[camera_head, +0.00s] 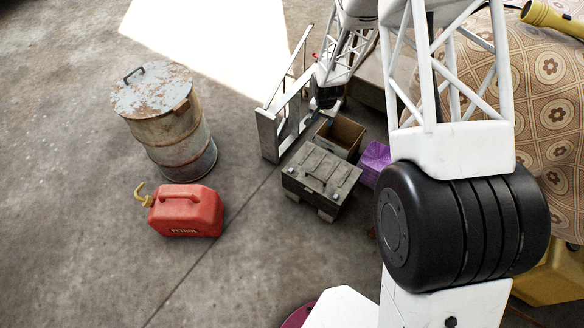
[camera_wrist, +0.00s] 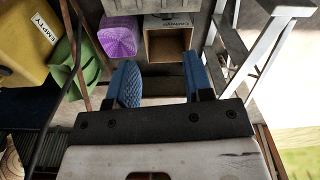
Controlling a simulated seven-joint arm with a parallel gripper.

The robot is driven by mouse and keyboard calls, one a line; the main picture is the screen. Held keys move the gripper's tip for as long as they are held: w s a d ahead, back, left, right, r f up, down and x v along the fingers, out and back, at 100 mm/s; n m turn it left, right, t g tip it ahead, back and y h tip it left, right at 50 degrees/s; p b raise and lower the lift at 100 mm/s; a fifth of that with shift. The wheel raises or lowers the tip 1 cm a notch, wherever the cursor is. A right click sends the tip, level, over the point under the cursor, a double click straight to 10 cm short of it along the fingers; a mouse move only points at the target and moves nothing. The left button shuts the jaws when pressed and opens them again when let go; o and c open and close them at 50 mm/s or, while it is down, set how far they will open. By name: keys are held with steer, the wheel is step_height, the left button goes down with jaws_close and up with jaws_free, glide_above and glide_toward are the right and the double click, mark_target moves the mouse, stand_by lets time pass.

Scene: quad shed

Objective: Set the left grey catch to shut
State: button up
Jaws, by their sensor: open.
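A dark grey case (camera_head: 320,180) with a lid and a top handle stands on the floor in the middle of the head view. Small fittings show on its lid, but they are too small to tell which is the left grey catch or how it is set. A strip of the case (camera_wrist: 145,10) shows at the top edge of the wrist view, with no catch clear there. My gripper (camera_wrist: 163,85) has its two blue fingers spread apart with nothing between them. In the head view my gripper is at the end of the arm, behind the case and apart from it.
An open cardboard box (camera_head: 340,134) and a purple crate (camera_head: 374,160) stand close to the case. A metal stepladder (camera_head: 284,122) is at its left. A red petrol can (camera_head: 187,212) and rusty drum (camera_head: 165,120) stand further left. The floor in front is clear.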

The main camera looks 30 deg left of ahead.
steer(key=s+a+f, duration=0.1)
steer(key=a+f, duration=0.2)
steer(key=f, duration=0.3)
steer(key=s+a+f, duration=0.1)
steer(key=a+f, duration=0.2)
steer(key=f, duration=0.3)
steer(key=m, duration=0.2)
glide_above(292, 168)
steer(key=shift+g, duration=0.4)
step_height(292, 168, down, 16)
steer(key=shift+s+f, duration=0.1)
steer(key=shift+f, duration=0.1)
steer(key=shift+f, duration=0.2)
steer(key=shift+f, duration=3.65)
jaws_close()
